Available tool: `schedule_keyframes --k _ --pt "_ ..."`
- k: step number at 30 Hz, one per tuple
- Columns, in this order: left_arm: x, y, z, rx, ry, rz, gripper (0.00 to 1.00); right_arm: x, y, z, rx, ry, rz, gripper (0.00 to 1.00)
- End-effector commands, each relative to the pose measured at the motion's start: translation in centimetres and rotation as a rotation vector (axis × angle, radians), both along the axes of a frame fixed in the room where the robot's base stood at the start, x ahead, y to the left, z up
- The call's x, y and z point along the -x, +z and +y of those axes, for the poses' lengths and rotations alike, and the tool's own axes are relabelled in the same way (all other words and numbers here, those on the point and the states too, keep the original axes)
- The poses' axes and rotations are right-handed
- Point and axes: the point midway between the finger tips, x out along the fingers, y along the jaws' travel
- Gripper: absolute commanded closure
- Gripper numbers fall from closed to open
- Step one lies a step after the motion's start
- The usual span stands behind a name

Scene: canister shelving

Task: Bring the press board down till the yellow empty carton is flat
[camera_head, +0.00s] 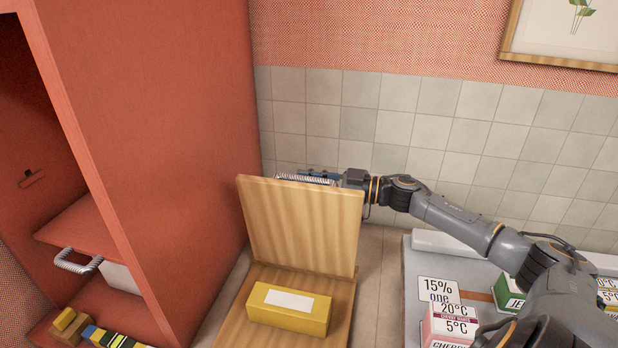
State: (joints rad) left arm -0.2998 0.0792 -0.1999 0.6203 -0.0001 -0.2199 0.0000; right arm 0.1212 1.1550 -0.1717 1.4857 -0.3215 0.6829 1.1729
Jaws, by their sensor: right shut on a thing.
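The yellow carton (289,309) lies unflattened on the wooden base board (235,328), with a blank white label on top. The press board (300,224) stands raised, nearly upright, behind the carton and does not touch it. A ribbed metal handle (305,179) sits at the board's top edge. My right gripper (325,178) is at this handle, shut on it, behind the top edge. Its fingers are mostly hidden by the board. My left gripper is not in view.
A red cabinet (155,130) with open shelves stands close on the left, with small boxes at its foot. On the right, a grey surface (417,263) holds labelled cartons (450,322) below my right arm. A tiled wall (400,115) closes off the back.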

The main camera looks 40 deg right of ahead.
Motion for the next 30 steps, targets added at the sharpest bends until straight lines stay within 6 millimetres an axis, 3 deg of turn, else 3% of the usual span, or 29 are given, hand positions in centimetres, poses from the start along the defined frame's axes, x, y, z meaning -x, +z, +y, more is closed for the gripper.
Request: schedule_keyframes --k 5,12,21,30 --pt "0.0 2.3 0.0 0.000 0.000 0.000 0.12 1.9 0.5 2.4 -0.003 0.010 0.008 1.00" --pt "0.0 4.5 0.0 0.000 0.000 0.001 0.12 5.0 0.1 6.2 0.140 0.009 -0.110 1.00" --pt "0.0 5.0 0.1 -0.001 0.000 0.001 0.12 8.1 -1.5 10.1 0.296 0.006 -0.237 1.00" --pt "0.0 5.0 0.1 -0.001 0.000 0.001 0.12 9.5 -2.5 11.9 0.375 0.004 -0.298 1.00"
